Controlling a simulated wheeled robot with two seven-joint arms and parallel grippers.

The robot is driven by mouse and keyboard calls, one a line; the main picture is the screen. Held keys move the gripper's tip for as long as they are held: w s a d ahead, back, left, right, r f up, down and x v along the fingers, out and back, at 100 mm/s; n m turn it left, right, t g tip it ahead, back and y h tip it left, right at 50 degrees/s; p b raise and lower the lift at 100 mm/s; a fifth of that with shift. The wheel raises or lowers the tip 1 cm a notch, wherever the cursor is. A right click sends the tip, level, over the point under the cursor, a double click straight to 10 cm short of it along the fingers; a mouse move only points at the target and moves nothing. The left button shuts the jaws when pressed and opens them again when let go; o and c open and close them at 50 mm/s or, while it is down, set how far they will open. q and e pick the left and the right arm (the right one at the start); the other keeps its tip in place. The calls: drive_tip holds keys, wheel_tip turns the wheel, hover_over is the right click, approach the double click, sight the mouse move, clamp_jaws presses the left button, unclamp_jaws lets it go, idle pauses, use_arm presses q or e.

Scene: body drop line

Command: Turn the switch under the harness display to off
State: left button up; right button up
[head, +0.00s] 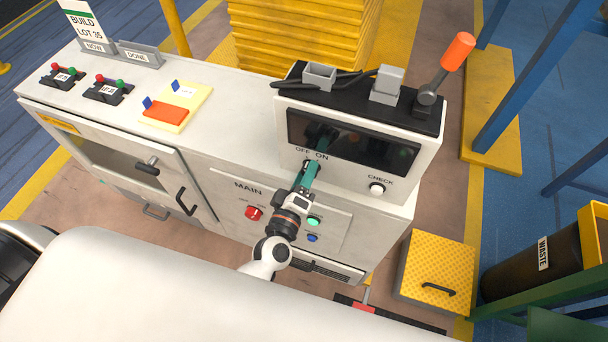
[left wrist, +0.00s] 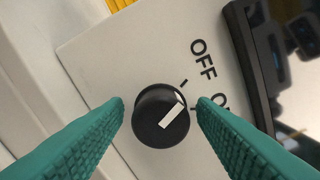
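The harness display (head: 352,144) is a dark screen on the front of a white box, with OFF and ON printed below its left end. The switch is a round black knob (left wrist: 158,118) with a white pointer, seen in the left wrist view. The pointer slants up and right, toward the OFF and ON marks; I cannot tell which one it lines up with. My left gripper (head: 306,176) has teal fingers and hides the knob in the head view. In the left wrist view its open fingers (left wrist: 160,108) stand either side of the knob, with gaps showing. My right gripper is not in view.
Below the display are a CHECK button (head: 377,188), a red MAIN switch (head: 254,213), a green button (head: 314,221) and a blue button (head: 312,238). An orange-topped lever (head: 457,52) stands on the box. A yellow lidded step (head: 438,270) stands right of the cabinet.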

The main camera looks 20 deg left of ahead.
use_arm(q)
drive_tip(key=shift+o, duration=0.3)
drive_tip(key=shift+s, duration=0.1)
drive_tip(key=s+b, duration=0.2)
drive_tip(key=s, duration=0.9)
drive_tip(key=shift+s+a, duration=0.25)
drive_tip(key=shift+s, duration=0.15)
drive_tip(key=s+f+m+g+h, duration=0.1)
drive_tip(key=s+f+m+g, duration=0.2)
drive_tip(key=f, duration=0.7)
drive_tip(key=s+a+f+m+g, duration=0.1)
drive_tip(key=s+f+m+g, duration=0.2)
drive_tip(key=f, duration=0.7)
drive_tip(key=s+f+m+g+h, duration=0.1)
drive_tip(key=s+f+m+g, duration=0.2)
drive_tip(key=f, duration=0.8)
drive_tip(key=s+a+f+m+g+y, duration=0.1)
drive_tip(key=s+a+f+m+g, duration=0.2)
drive_tip(key=s+f, duration=0.3)
drive_tip(key=s+a+f+m+g+y, duration=0.1)
drive_tip(key=s+a+f+m+g, duration=0.2)
drive_tip(key=s, duration=0.7)
wheel_tip(320, 180, down, 4)
drive_tip(key=shift+s+a+f+g+y, duration=0.2)
drive_tip(key=shift+s+a+g+y, duration=0.1)
drive_tip(key=shift+a+g, duration=0.8)
drive_tip(key=shift+a, duration=0.1)
